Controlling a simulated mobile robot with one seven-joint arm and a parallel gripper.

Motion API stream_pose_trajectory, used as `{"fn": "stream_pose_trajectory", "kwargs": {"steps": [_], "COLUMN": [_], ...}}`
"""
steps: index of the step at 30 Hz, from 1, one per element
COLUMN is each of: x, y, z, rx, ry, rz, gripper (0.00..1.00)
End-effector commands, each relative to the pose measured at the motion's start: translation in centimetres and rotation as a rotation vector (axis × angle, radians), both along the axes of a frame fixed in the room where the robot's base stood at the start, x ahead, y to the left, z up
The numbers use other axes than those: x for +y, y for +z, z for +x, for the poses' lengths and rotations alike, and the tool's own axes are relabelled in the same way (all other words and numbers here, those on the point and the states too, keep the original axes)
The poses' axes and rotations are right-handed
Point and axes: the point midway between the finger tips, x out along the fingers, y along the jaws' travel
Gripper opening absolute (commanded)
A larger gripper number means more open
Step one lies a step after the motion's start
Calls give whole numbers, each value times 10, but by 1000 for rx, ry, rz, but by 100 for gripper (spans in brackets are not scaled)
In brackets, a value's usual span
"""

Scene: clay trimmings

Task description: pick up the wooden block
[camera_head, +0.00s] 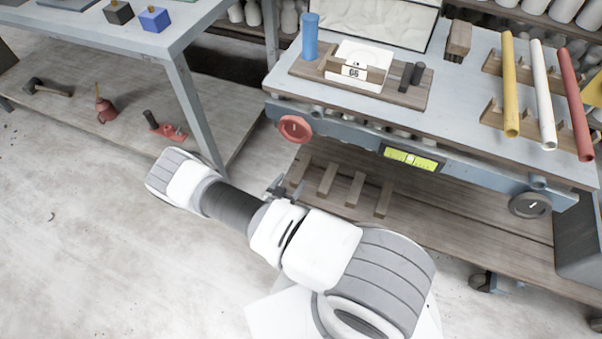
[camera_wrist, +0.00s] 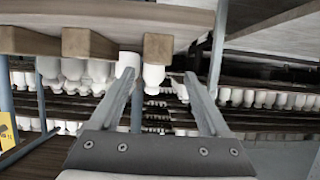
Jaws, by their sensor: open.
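A brown wooden block (camera_head: 457,40) stands on the grey workbench top (camera_head: 455,85), behind the wooden board and left of the coloured tubes. I cannot identify it in the wrist view. My gripper (camera_wrist: 160,80) is open, with two grey fingers apart and nothing held between them. In the head view my gripper is mostly hidden by my arm; a small dark part shows by the bench's lower front. It is well apart from the block.
Yellow (camera_head: 510,85), white (camera_head: 543,95) and red (camera_head: 576,105) tubes lie on racks. A red knob (camera_head: 295,129) juts out. Wooden bars (camera_wrist: 85,45) show in the wrist view.

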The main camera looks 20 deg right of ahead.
Motion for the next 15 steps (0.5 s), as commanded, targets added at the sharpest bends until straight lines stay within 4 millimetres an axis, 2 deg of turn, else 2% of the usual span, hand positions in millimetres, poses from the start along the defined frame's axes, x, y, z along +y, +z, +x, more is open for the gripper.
{"fn": "stream_pose_trajectory", "kwargs": {"steps": [8, 15], "x": [-13, -37], "y": [-8, -23], "z": [11, 28], "rx": [1, 0], "ry": [0, -1], "rz": [0, -1], "gripper": [80, 80]}}
